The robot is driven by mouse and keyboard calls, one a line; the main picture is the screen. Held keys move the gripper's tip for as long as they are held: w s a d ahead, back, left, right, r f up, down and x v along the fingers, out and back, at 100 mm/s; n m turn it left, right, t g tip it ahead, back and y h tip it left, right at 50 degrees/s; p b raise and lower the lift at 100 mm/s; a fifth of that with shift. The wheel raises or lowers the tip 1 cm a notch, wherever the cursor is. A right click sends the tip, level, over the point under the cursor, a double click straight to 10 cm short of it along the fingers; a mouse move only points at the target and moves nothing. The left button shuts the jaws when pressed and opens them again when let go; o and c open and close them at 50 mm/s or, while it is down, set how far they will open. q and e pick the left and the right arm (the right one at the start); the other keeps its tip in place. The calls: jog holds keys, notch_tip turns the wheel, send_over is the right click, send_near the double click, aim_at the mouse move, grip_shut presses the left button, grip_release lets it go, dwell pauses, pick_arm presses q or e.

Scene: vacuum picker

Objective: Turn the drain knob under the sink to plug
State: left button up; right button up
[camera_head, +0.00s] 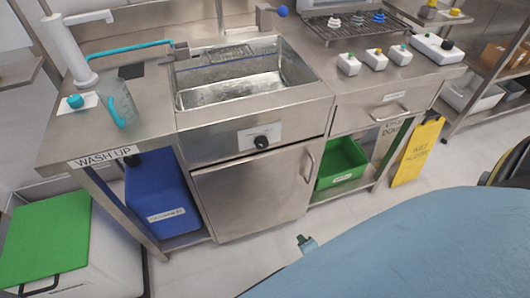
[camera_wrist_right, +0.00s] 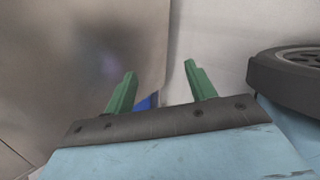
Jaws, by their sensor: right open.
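The drain knob (camera_head: 261,142) is a black round knob on a pale label plate, on the steel panel under the sink (camera_head: 250,85). In the head view one green fingertip of my right gripper (camera_head: 306,243) shows low, in front of the cabinet door and below the knob; my blue arm hides the rest. In the right wrist view both green fingers of my right gripper (camera_wrist_right: 158,88) are spread apart with nothing between them. A steel surface fills the left of that view, and the knob is not seen there. My left gripper is not in view.
A steel cabinet door (camera_head: 255,195) with a handle is under the knob. A blue bin (camera_head: 160,200) stands left and a green crate (camera_head: 341,163) right. A yellow wet-floor sign (camera_head: 417,152) stands further right. Floor before the cabinet is clear.

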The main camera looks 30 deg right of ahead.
jog(key=w+a+r+n+t+h+b, duration=0.1)
jog(key=w+r+n+t+b, duration=0.1)
jog(key=w+r+n+t, duration=0.5)
jog(key=n+t+b, duration=0.2)
jog(key=n+t, duration=0.1)
jog(key=n, duration=0.2)
send_near(263, 145)
jog(key=shift+h, duration=0.4)
jog(key=x, duration=0.7)
jog(key=shift+w+a+f, duration=0.1)
jog(key=shift+w+f, duration=0.05)
jog(key=shift+w, duration=0.8)
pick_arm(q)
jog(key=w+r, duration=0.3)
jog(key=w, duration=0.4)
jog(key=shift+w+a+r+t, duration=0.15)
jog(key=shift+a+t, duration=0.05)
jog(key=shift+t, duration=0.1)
pick_arm(e)
jog(key=shift+w, duration=0.1)
jog(key=shift+c, duration=0.2)
jog(key=c, duration=0.9)
